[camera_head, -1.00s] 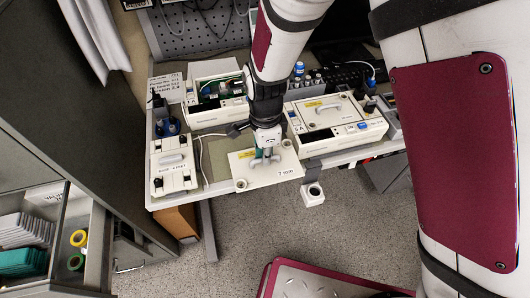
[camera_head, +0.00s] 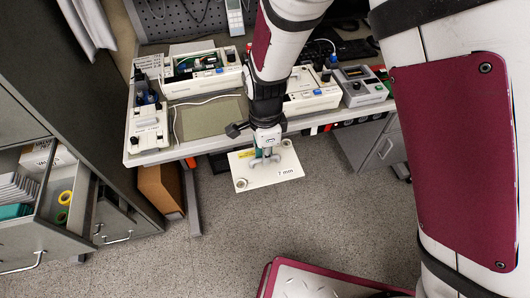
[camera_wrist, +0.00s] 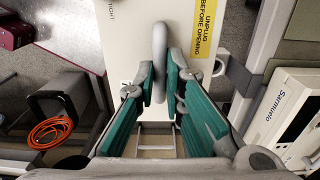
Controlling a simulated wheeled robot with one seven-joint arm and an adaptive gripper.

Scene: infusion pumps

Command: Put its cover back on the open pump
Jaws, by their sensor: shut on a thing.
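My gripper (camera_head: 265,156) is shut on the grey handle of a white cover plate (camera_head: 289,170) marked "7 mm", with a yellow label. In the head view the cover hangs in front of the bench, over the floor. The wrist view shows the green-padded fingers (camera_wrist: 161,82) around the handle and the cover (camera_wrist: 128,35) beyond, labelled "UNPLUG BEFORE OPENING". The open pump (camera_head: 172,88), with a green board and wires showing inside, stands at the back left of the bench, apart from my gripper. My arm partly hides another pump (camera_head: 318,101) to its right.
A green-grey mat (camera_head: 212,120) with a white cable lies bare at the bench's front. A smaller white unit (camera_head: 149,138) stands left, and a grey device (camera_head: 360,88) right. An open drawer (camera_head: 62,200) juts out at the left.

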